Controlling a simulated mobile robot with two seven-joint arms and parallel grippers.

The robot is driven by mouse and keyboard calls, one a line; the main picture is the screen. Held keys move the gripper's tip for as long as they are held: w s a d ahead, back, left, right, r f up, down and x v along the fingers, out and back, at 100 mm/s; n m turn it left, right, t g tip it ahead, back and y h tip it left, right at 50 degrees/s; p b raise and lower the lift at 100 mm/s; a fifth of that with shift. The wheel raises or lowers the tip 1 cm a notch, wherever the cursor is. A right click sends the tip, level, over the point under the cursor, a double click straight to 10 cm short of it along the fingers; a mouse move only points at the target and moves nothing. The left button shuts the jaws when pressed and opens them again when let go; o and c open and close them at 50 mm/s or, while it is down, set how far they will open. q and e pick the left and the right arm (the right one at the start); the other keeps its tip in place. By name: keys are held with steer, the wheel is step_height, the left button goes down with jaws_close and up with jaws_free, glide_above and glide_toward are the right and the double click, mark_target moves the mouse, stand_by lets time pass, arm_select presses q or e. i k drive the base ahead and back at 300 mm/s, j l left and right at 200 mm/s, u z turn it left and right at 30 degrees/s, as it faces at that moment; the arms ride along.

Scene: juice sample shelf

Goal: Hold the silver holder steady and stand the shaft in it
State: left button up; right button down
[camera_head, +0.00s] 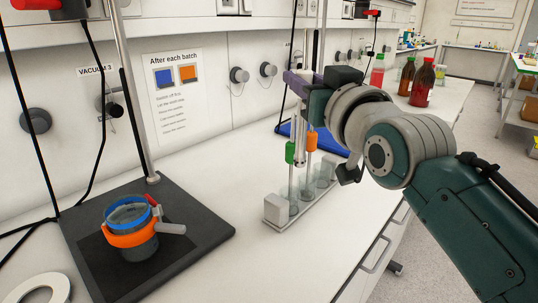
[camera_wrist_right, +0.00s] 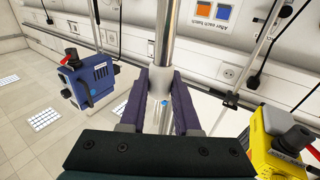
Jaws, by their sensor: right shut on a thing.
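My right gripper (camera_head: 299,82), with purple fingers, is above the silver holder (camera_head: 288,219) on the white bench. In the right wrist view the gripper (camera_wrist_right: 160,105) is shut on a silver shaft (camera_wrist_right: 158,48), with one finger on each side of it. The holder is a low rack with clear cups and pale end blocks. Two thin shafts, one with a green collar (camera_head: 290,152) and one with an orange collar (camera_head: 312,141), stand upright in it. The held shaft's lower end is hard to make out. My left gripper is not in view.
A beaker (camera_head: 130,214) in an orange clamp stands on a black stand base (camera_head: 190,232) at left. A blue object (camera_head: 328,142) lies behind the holder. Bottles (camera_head: 420,84) stand at the back right. The bench between stand and holder is clear.

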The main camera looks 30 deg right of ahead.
mark_target(306, 198)
steer(key=z, duration=1.15)
steer(key=i+l+u, duration=0.15)
steer(key=k+j, duration=0.05)
